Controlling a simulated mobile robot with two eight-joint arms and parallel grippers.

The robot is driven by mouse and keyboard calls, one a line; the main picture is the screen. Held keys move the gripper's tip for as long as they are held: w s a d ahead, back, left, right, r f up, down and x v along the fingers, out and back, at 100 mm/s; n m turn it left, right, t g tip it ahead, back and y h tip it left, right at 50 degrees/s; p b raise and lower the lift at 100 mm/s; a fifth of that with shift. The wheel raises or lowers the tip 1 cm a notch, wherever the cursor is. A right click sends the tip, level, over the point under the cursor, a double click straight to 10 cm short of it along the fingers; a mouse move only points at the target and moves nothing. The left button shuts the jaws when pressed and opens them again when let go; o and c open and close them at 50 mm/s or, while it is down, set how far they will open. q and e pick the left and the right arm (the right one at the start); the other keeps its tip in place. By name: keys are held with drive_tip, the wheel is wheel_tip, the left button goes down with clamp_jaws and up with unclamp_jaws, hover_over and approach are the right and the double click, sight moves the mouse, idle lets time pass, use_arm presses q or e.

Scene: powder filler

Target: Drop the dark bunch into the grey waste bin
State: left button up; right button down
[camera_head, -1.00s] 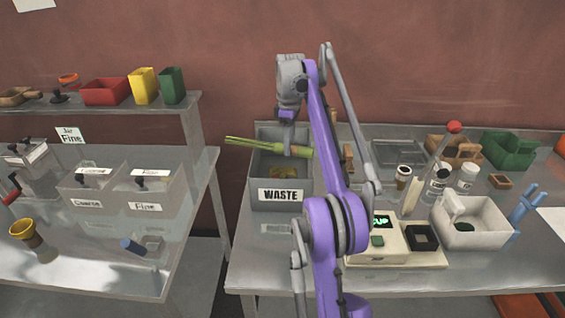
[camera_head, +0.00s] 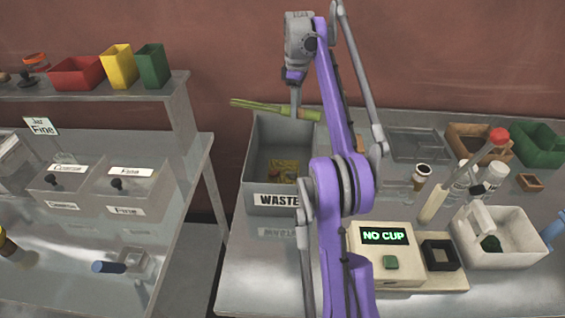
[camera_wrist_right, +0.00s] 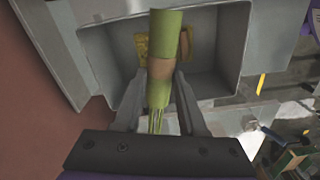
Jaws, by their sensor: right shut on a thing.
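My right gripper (camera_head: 296,110) is shut on a bunch of green stalks (camera_head: 262,106) and holds it roughly level at the back rim of the grey waste bin (camera_head: 253,170) in the head view. The bunch looks green rather than dark and has a tan band, which shows between the fingers in the right wrist view (camera_wrist_right: 163,45). There the bin's open mouth (camera_wrist_right: 215,50) lies behind and below the bunch. Yellowish scraps (camera_head: 284,168) lie on the bin floor. My left gripper is not in view.
A cream device (camera_head: 385,262) reading "NO CUP" stands right of the bin. A white tray (camera_head: 515,250) and jars (camera_head: 495,175) are farther right. A left bench holds grey boxes (camera_head: 130,195), with red, yellow and green bins (camera_head: 152,66) on its shelf. A gap separates the benches.

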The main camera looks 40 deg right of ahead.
drive_tip(key=shift+s+a+f, duration=0.1)
drive_tip(key=shift+f, duration=1.3)
drive_tip(key=shift+s+a+f, duration=0.1)
drive_tip(key=shift+f, duration=1.3)
drive_tip(key=shift+c, duration=2)
unclamp_jaws()
drive_tip(key=shift+d, duration=0.1)
drive_tip(key=shift+r, duration=0.1)
wheel_tip(320, 180, up, 7)
drive_tip(key=shift+w+f, duration=0.1)
drive_tip(key=shift+r, duration=0.25)
